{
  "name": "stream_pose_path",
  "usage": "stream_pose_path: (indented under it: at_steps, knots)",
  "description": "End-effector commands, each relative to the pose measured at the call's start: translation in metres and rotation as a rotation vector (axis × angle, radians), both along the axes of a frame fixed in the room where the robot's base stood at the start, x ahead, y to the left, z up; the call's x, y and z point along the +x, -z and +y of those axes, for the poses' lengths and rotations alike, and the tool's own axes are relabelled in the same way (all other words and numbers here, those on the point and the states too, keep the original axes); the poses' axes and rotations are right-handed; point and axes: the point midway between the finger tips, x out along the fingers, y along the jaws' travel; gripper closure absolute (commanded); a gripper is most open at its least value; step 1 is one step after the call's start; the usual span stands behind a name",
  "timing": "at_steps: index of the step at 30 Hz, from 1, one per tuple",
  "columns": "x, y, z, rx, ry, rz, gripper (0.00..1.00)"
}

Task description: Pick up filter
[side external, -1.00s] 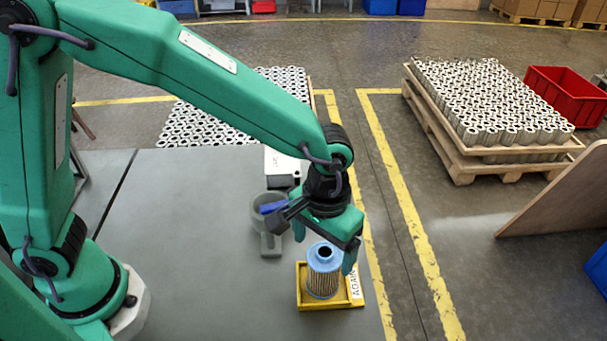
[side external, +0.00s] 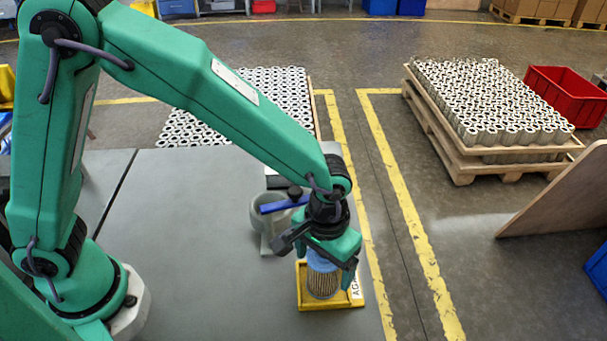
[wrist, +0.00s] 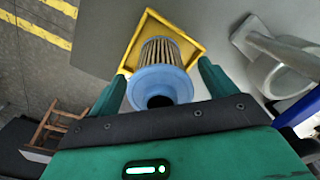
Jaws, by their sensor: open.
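The filter (side external: 322,281) is a pleated cartridge with a blue end cap. It stands upright in a yellow tray (side external: 303,297) at the front right of the grey table. In the wrist view the filter (wrist: 160,82) shows its blue cap and dark centre hole toward the camera. My gripper (side external: 329,268) is open and pointing down over the filter, its fingers lowered to about the top of it. In the wrist view the green fingers of my gripper (wrist: 162,92) stand on either side of the filter, with a gap showing beside the cap. The gripper partly hides the filter's top.
A grey holder (side external: 267,243) and a blue-handled thing (side external: 283,205) stand behind the tray on the table (side external: 190,240). The table's left part is clear. Pallets of filters stand on the floor behind and at right.

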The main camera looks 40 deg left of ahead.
Motion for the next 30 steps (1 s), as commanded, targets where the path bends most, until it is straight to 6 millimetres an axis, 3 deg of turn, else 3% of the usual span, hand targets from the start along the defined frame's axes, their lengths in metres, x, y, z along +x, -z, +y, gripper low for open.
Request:
stream_pose_path:
  at_steps: [5,13,23,30]
  knots:
    - [0.000,0.000,0.000,0.000,0.000,0.000,0.16]
    - [0.000,0.000,0.000,0.000,0.000,0.000,0.65]
    - [0.000,-0.002,0.000,-0.001,0.000,-0.001,0.66]
    - [0.001,-0.017,0.000,-0.002,0.000,-0.003,0.66]
